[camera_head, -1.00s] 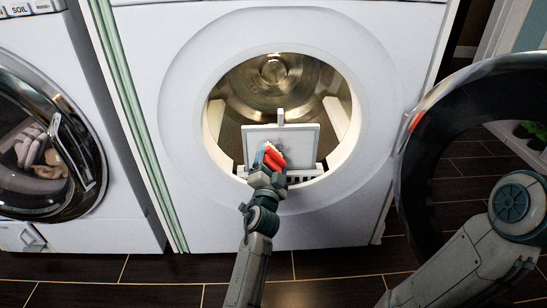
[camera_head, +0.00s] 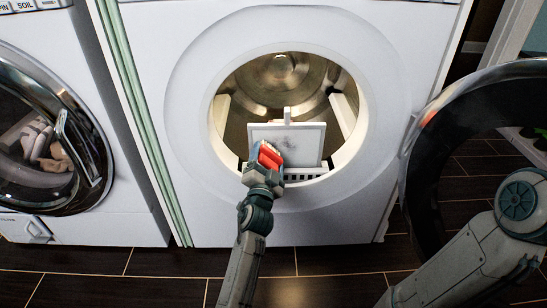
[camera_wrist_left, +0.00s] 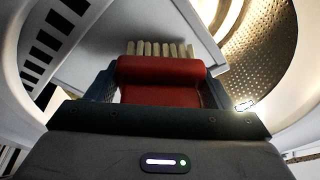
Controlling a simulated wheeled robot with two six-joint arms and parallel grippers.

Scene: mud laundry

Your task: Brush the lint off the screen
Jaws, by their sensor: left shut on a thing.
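The lint screen (camera_head: 306,142) is a white-framed panel with a grey middle that stands upright in the dryer's open mouth. A darker smudge of lint (camera_head: 290,144) shows on its face. My left gripper (camera_head: 265,164) is shut on a red brush (camera_head: 270,154) in front of the screen's lower left part. In the left wrist view the red brush (camera_wrist_left: 160,80) sits between the two fingers, its pale bristles (camera_wrist_left: 160,48) pointing at the grey panel (camera_wrist_left: 125,40). I cannot tell whether the bristles touch it. My right arm shows at the lower right; its gripper is out of view.
The dryer (camera_head: 185,120) has its round door (camera_head: 425,150) swung open to the right. A slotted vent (camera_head: 300,174) lies below the screen. A second machine with laundry behind its closed door (camera_head: 50,140) stands at the left. The dark tiled floor (camera_head: 130,280) is clear in front.

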